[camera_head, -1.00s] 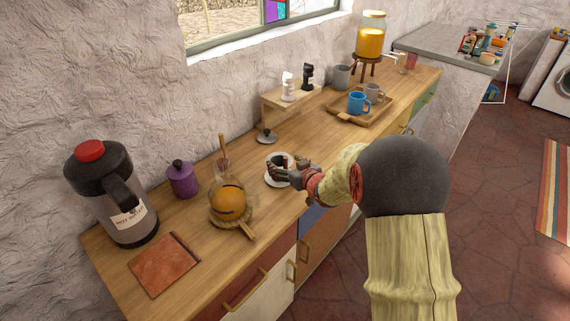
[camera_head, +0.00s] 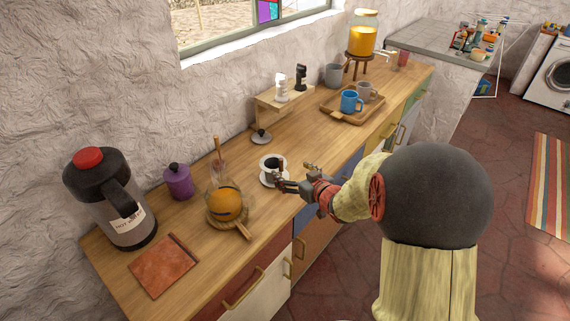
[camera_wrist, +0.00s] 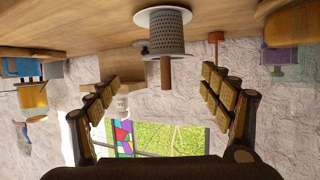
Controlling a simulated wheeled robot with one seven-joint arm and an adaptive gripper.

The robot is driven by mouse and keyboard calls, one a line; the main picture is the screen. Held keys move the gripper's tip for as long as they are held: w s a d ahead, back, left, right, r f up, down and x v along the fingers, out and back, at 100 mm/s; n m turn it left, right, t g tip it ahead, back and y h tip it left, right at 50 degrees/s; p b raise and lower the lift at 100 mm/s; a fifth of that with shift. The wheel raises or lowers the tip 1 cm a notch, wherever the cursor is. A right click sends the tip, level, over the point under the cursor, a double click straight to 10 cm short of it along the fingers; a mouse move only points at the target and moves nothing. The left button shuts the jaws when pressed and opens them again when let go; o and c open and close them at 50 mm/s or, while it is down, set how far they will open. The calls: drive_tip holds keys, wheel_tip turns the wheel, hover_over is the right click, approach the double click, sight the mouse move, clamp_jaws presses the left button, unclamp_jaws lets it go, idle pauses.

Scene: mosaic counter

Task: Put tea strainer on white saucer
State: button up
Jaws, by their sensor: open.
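The tea strainer (camera_head: 271,162), a grey perforated cylinder with a dark interior, stands upright on the white saucer (camera_head: 264,180) on the wooden counter. In the wrist view, which is upside down, the strainer (camera_wrist: 167,35) rests within the rim of the saucer (camera_wrist: 143,17), and its brown handle sticks out towards the camera. My gripper (camera_head: 295,170) is open and empty, just right of the strainer in the head view. In the wrist view the fingers of my gripper (camera_wrist: 163,85) are spread wide, with the strainer beyond them and apart from both.
A glass teapot with orange contents (camera_head: 226,203) sits on a woven mat to the left. A small grey lid (camera_head: 261,137) lies behind the saucer. A tray (camera_head: 378,104) with mugs, a purple jar (camera_head: 178,182) and a large flask (camera_head: 108,200) stand farther off.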

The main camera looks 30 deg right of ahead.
drive_tip(key=s+a+r+g+h, duration=0.1)
drive_tip(key=s+r+g+h, duration=0.2)
drive_tip(key=r, duration=0.6)
drive_tip(key=s+a+r+g+y, duration=0.1)
drive_tip(key=s+a+r+g, duration=0.1)
drive_tip(key=s+a, duration=0.7)
drive_tip(key=s+a+r+g+y, duration=0.2)
drive_tip(key=s+a, duration=0.7)
drive_tip(key=s, duration=0.6)
drive_tip(key=shift+s+r+g, duration=0.4)
drive_tip(key=shift+r+g, duration=0.2)
drive_tip(key=shift+r, duration=0.3)
